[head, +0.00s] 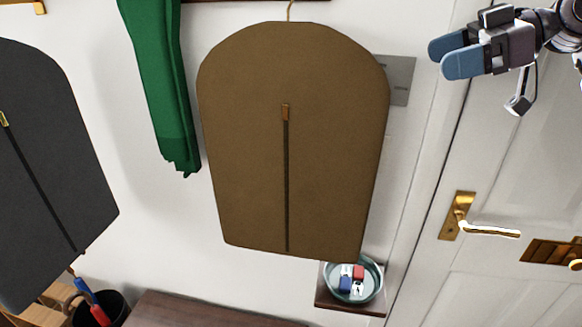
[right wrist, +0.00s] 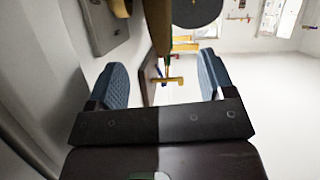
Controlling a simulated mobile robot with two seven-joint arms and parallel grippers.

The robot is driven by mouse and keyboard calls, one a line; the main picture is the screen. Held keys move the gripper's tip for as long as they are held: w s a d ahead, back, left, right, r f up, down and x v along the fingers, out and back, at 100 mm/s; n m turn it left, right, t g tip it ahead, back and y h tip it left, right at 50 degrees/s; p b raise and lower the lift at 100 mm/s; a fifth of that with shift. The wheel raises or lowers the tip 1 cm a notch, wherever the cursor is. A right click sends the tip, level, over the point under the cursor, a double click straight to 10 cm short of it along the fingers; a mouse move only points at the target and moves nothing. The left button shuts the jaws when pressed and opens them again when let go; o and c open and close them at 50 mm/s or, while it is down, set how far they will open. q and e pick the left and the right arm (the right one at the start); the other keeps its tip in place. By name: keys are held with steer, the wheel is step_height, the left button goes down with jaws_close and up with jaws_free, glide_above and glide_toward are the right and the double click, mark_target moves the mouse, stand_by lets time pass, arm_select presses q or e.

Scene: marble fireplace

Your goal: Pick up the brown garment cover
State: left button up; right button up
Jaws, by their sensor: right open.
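The brown garment cover (head: 250,160) hangs flat against the white wall near the middle of the head view, from a thin hook at its top. It has a dark vertical zip with a brown pull. My right gripper (head: 448,57) is open and empty, to the right of the cover's upper part and apart from it, with its blue fingers pointing left. In the right wrist view its two padded fingers stand wide apart (right wrist: 165,80), and a narrow brown shape, likely the cover's edge, shows beyond them. My left gripper is not in view.
A dark grey garment cover (head: 50,150) and a green scarf-like cloth (head: 158,80) hang to the left. A grey wall plate (head: 401,80) is partly behind the cover. Below are a small shelf with a dish (head: 372,292) and a dark bin (head: 115,308). A white door with a brass handle (head: 457,215) is right.

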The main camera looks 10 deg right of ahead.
mark_target(380, 72)
steer(key=shift+r+x, duration=0.15)
steer(key=shift+x, duration=2.05)
steer(key=shift+r+x, duration=0.15)
steer(key=shift+x, duration=3.15)
jaws_close()
